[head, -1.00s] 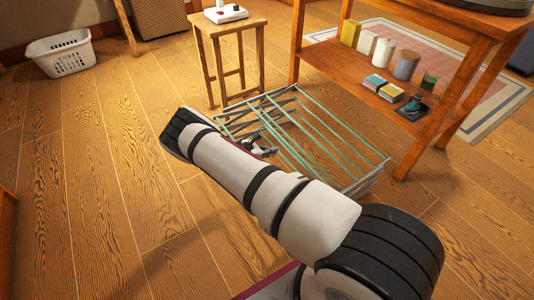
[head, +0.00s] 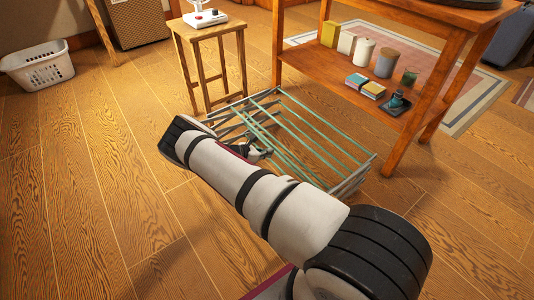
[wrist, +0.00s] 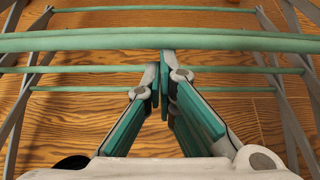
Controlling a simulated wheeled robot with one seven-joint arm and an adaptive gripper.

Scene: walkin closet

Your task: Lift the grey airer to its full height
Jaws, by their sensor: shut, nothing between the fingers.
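The airer (head: 312,133) has green rails and grey side legs and stands low on the wooden floor, partly folded down, in the middle of the head view. My arm hides part of its near side. My gripper (head: 262,151) is at the airer's left part, among its rails. In the wrist view my gripper (wrist: 163,78) is shut with nothing between its fingers. A thick green rail (wrist: 80,43) of the airer crosses just above the fingertips. I cannot tell whether they touch it. Thinner rails and crossed grey legs show beyond and beside the fingers.
A wooden stool (head: 205,28) with a white and red device stands behind the airer. A wooden shelf unit (head: 345,90) with canisters and small boxes stands close at the right. A white laundry basket (head: 37,66) is at the far left. The floor at the left is clear.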

